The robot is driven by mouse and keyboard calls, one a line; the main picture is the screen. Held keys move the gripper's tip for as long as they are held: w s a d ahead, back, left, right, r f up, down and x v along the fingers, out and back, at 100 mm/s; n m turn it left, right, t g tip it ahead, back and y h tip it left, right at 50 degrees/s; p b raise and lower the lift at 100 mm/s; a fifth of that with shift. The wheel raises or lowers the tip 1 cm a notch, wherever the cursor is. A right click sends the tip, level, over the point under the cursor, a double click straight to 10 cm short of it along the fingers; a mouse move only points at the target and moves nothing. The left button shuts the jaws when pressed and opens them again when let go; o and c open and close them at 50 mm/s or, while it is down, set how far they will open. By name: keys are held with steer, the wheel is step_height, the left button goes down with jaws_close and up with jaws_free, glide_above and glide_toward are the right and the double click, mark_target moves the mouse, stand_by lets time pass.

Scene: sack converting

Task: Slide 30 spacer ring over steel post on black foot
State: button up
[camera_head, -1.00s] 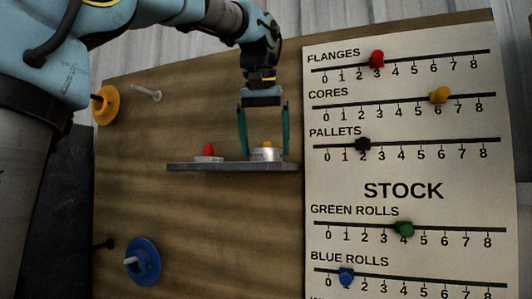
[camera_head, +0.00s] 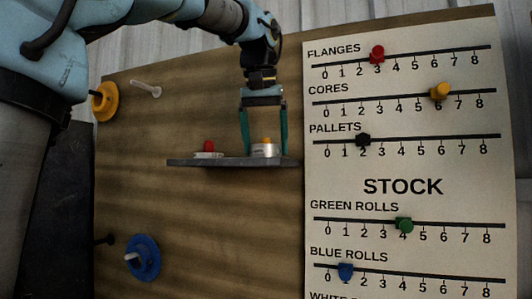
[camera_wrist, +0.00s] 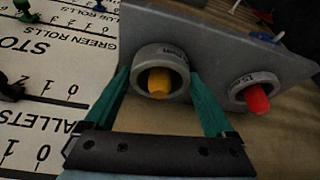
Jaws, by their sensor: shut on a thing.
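A wide silver-grey ring (camera_head: 264,151) stands on a grey shelf (camera_head: 232,163), around a yellow-topped peg (camera_head: 267,140). It also shows in the wrist view (camera_wrist: 140,83), with dark lettering too blurred to read surely. My gripper (camera_head: 264,148) has its green fingers on both sides of this ring and is shut on it. The ring still rests at shelf height. A lower ring (camera_head: 208,155) sits to the left around a red-topped peg (camera_head: 209,145). A small black piece (camera_head: 104,242) sticks out at the board's lower left; whether it carries the steel post, I cannot tell.
A yellow disc (camera_head: 105,101) and a pale peg (camera_head: 146,90) are at the wooden board's upper left. A blue disc (camera_head: 143,259) on a pale peg is lower left. A stock chart (camera_head: 405,187) with coloured sliders stands close right of my gripper. The board's middle is clear.

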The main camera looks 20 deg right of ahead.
jaws_close()
steer(key=shift+r, duration=0.15)
